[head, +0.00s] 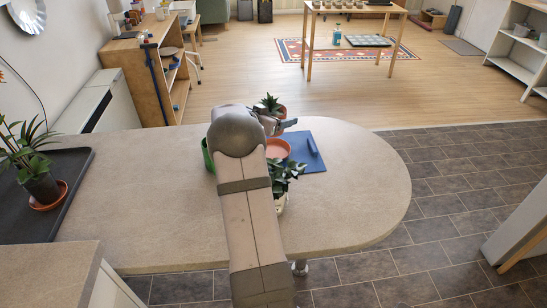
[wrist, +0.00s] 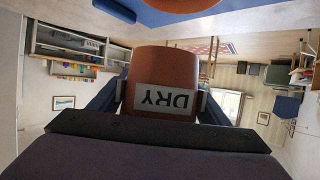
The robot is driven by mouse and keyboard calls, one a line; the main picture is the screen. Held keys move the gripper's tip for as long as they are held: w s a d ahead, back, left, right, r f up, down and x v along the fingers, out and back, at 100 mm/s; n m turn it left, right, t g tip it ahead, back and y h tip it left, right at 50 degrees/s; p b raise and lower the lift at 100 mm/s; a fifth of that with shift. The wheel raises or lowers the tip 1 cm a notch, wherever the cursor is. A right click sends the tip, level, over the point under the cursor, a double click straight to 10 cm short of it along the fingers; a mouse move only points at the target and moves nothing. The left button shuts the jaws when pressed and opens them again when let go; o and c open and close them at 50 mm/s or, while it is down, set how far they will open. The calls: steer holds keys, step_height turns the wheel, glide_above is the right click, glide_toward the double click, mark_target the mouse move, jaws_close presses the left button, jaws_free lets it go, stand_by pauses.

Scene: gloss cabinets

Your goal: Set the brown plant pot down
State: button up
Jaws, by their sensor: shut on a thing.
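The brown plant pot (head: 281,113), with a spiky green plant (head: 270,101) in it, is up at the far end of my arm. In the wrist view the pot (wrist: 160,62) appears upside down, with a white label reading DRY. My gripper (wrist: 160,98) is shut on the pot, one finger on each side. In the head view my gripper (head: 284,123) is partly hidden by my wrist. The pot appears held above the counter, apart from the terracotta saucer (head: 279,149).
The saucer is on a blue mat (head: 312,163) with a small blue object (head: 312,143). A green container (head: 207,155) and a leafy plant (head: 287,172) stand near my arm. A dark tray (head: 72,168) holds another potted plant (head: 40,180). The counter's right side (head: 365,185) is clear.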

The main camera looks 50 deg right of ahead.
mark_target(278, 147)
steer(key=shift+w+d+r, duration=0.1)
steer(key=shift+d+r, duration=0.1)
steer(key=shift+d, duration=0.15)
steer(key=shift+f+b, duration=0.55)
steer(key=shift+f, duration=4.45)
steer(key=shift+f, duration=0.1)
steer(key=o, duration=1.3)
steer(key=shift+f, duration=0.1)
steer(key=shift+a+r, duration=0.15)
steer(key=shift+r, duration=0.05)
steer(key=v, duration=1.1)
steer(key=shift+w+a, duration=0.15)
steer(key=shift+a, duration=0.05)
steer(key=shift+a+r, duration=0.1)
steer(key=shift+a, duration=0.1)
